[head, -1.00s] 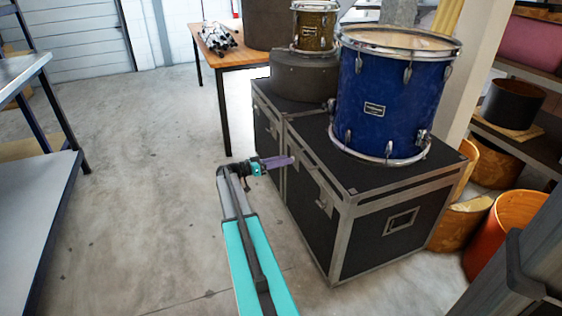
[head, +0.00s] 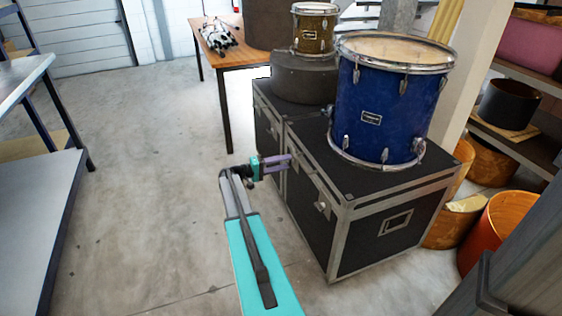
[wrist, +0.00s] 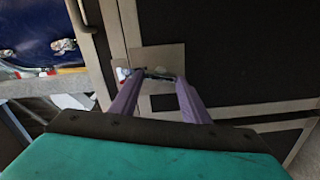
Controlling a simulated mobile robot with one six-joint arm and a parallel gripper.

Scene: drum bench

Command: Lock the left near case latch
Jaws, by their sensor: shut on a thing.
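The near black flight case (head: 365,240) has metal edges and stands under the blue drum. My gripper (head: 290,160) reaches its left side face near the top edge, at the left latch, which the purple fingers mostly hide in the head view. In the wrist view a metal latch plate (wrist: 160,56) sits on the case face beside the metal edge strip. The small latch piece (wrist: 155,74) lies between the purple fingertips of my gripper (wrist: 157,80), which is shut on it. Whether the latch is fastened cannot be told.
A second latch (head: 322,206) sits farther right on the same face. The blue drum (head: 385,105) stands on the case lid, close above. Another dark case (head: 268,125) adjoins behind. The floor (head: 140,200) to the left is clear up to a metal bench (head: 40,200).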

